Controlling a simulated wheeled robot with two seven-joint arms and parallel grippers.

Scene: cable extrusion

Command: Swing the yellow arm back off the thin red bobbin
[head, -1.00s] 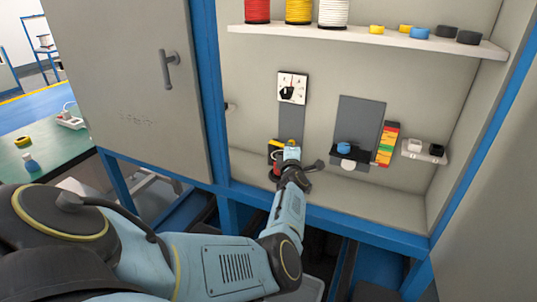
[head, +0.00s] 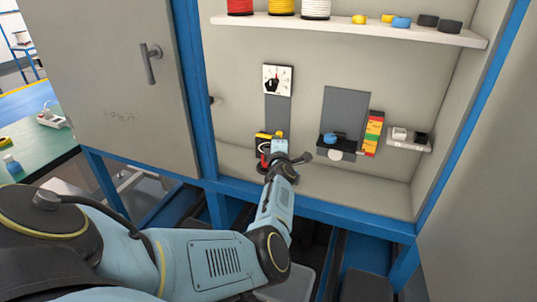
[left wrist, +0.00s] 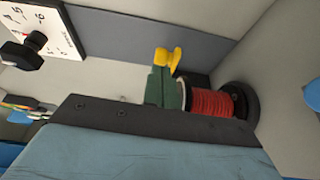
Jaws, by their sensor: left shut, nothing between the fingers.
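The thin red bobbin (left wrist: 212,102) shows in the left wrist view with its dark flange. It sits beside a green block (left wrist: 160,88). The yellow arm (left wrist: 168,58) stands up from the green block, to the left of the bobbin and apart from it in this view. In the head view this unit is small and partly hidden by my gripper; a yellow part (head: 264,136) shows there. My left gripper (head: 281,152) is shut and empty, right beside the unit. Its dark body edge fills the lower wrist view. My right gripper is not seen.
A dial (head: 277,79) is on the back wall above the unit. To the right are a grey panel (head: 345,105) with a blue part, a coloured label strip (head: 373,132) and a small shelf (head: 408,142). A shelf (head: 350,32) with spools runs above. A blue cabinet frame surrounds the opening.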

